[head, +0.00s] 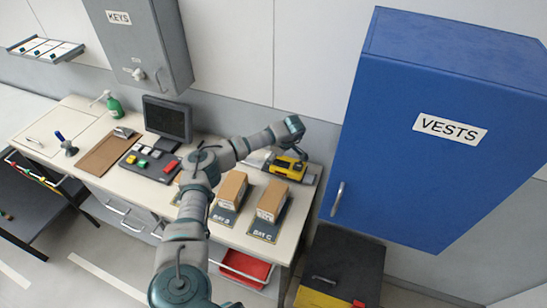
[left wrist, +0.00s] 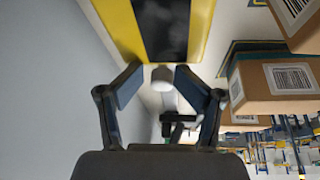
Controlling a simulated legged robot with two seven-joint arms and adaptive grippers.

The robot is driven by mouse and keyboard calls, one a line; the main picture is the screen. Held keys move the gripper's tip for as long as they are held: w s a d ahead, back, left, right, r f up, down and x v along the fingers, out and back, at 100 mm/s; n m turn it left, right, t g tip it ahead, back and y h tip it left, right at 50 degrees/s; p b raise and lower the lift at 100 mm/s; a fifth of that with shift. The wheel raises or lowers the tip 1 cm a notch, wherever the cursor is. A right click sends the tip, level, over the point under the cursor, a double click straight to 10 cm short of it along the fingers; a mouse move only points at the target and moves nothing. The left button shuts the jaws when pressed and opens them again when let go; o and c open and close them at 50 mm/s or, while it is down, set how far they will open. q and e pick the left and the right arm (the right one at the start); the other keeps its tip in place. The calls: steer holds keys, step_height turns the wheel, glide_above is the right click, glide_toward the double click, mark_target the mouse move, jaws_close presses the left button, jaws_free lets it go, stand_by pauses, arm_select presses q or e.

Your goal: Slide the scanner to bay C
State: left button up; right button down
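The yellow scanner (head: 288,170) with a dark face is at the back right of the bench, behind the box at bay C. In the left wrist view the scanner (left wrist: 125,25) fills the top middle, just beyond my fingertips. My left gripper (head: 286,155) is over the scanner; its fingers (left wrist: 160,80) are spread, with nothing clearly held between them. The bay C plate (head: 262,237) lies at the bench's front right and carries a brown box (head: 272,201). The bay B plate (head: 220,217) with another box (head: 232,187) is to its left. My arm hides much of the area left of bay B. My right gripper is out of view.
A blue VESTS cabinet (head: 440,130) hangs close at the right. A dark cabinet (head: 345,260) stands right of the bench.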

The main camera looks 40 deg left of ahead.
mark_target(282, 164)
arm_select(q)
steer(key=v, duration=1.1)
steer(key=shift+r, duration=0.25)
